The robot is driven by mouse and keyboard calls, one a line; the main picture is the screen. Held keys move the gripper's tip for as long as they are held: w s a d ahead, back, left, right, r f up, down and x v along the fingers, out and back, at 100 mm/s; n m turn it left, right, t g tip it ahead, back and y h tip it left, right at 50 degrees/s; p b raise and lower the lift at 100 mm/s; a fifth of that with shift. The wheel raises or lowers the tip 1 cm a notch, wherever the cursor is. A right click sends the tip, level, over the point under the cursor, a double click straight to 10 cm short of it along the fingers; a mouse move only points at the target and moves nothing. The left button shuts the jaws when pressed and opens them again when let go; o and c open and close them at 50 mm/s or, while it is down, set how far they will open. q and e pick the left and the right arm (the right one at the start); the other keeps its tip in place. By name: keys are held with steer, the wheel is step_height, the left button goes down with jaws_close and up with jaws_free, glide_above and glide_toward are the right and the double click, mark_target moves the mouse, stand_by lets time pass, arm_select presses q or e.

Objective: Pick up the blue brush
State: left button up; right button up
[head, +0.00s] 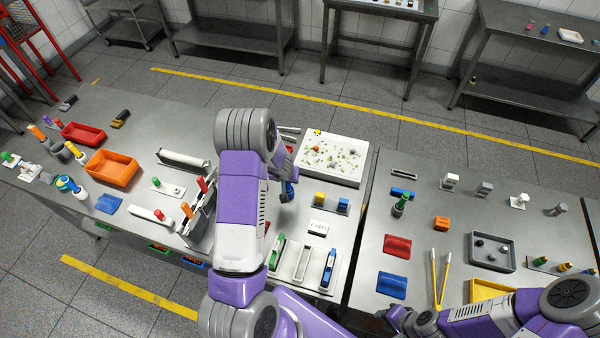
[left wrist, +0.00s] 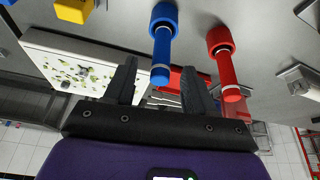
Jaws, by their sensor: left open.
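The blue brush (left wrist: 164,38) shows in the left wrist view, with a thick round end, a thinner shaft and a pale ring near its lower end. My left gripper (left wrist: 161,72) is open, with one dark finger on either side of the ringed end; I cannot tell whether either finger touches it. A red brush (left wrist: 226,62) is just right of it, outside the right finger. In the head view, a blue part (head: 287,192), probably the brush, peeks out beside my left arm, which hides most of that gripper. My right gripper (head: 400,319) is low at the right, its jaws unclear.
A white tray (head: 358,142) with green bits lies beside the left gripper. A stand with yellow and blue blocks (head: 331,205) and a white label block (head: 318,228) are nearby. Orange (head: 135,168) and red (head: 70,132) bins are at left. A grey tray (head: 512,262) is at right.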

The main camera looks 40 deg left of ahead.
mark_target(288, 185)
arm_select(q)
steer(key=x, duration=0.2)
steer(key=b+x, duration=0.1)
steer(key=x, duration=0.3)
steer(key=shift+s+f, duration=0.25)
steer(key=shift+f, duration=0.25)
jaws_close()
